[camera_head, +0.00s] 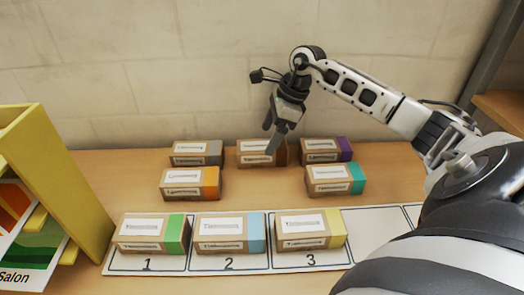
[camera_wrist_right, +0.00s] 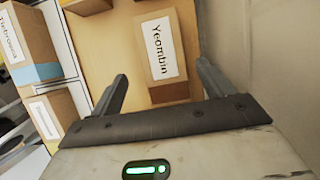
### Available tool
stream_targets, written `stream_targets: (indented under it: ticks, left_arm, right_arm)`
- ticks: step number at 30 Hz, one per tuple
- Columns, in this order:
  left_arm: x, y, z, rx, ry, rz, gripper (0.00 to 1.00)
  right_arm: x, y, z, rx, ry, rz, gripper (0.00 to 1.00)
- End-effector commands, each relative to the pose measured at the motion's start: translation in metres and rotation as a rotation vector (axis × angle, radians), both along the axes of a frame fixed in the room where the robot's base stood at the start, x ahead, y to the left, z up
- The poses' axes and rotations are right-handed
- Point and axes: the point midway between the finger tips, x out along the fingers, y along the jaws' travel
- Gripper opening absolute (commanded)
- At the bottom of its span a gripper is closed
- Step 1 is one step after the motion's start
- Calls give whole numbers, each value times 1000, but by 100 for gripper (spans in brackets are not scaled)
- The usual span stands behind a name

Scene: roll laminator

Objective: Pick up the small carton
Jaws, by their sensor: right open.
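Several small brown cartons with white labels and coloured ends stand on the wooden table. My right gripper (camera_head: 272,134) is open and empty, just above the brown-ended carton (camera_head: 249,154) in the middle of the back row, and partly covers it. In the right wrist view this carton (camera_wrist_right: 168,60), labelled "Yeombin", lies beyond and between the open fingers (camera_wrist_right: 160,88). No contact can be made out. Beside it stand a grey-ended carton (camera_head: 196,154) and a purple-ended carton (camera_head: 325,151). My left gripper is not in view.
An orange-ended carton (camera_head: 190,184) and a teal-ended carton (camera_head: 335,180) stand in front. Green-ended (camera_head: 152,234), blue-ended (camera_head: 229,234) and yellow-ended (camera_head: 310,230) cartons occupy the numbered white strip (camera_head: 380,225). A yellow stand (camera_head: 65,180) is left; a wall (camera_head: 160,70) is behind.

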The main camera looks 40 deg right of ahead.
Motion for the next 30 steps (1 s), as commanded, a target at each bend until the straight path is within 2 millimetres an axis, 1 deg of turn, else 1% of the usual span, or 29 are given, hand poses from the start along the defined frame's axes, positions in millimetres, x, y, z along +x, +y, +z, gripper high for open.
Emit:
stream_targets:
  ticks: [5,9,13,16,22,28,29,30]
  left_arm:
    - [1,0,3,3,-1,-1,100]
    - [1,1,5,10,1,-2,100]
    - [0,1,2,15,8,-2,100]
    - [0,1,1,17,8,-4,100]
    - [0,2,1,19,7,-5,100]
    - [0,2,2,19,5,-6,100]
    - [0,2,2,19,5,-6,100]
    - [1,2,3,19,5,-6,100]
  right_arm:
    - [4,4,-12,4,2,-2,80]
    - [11,9,-32,6,3,-1,80]
    - [14,13,-47,2,1,0,80]
    - [15,14,-52,1,1,-1,80]
    - [15,13,-52,0,0,-1,80]
    - [16,13,-52,0,0,-1,24]
    - [16,13,-51,0,0,-1,21]
    - [16,13,-50,0,-3,-1,21]
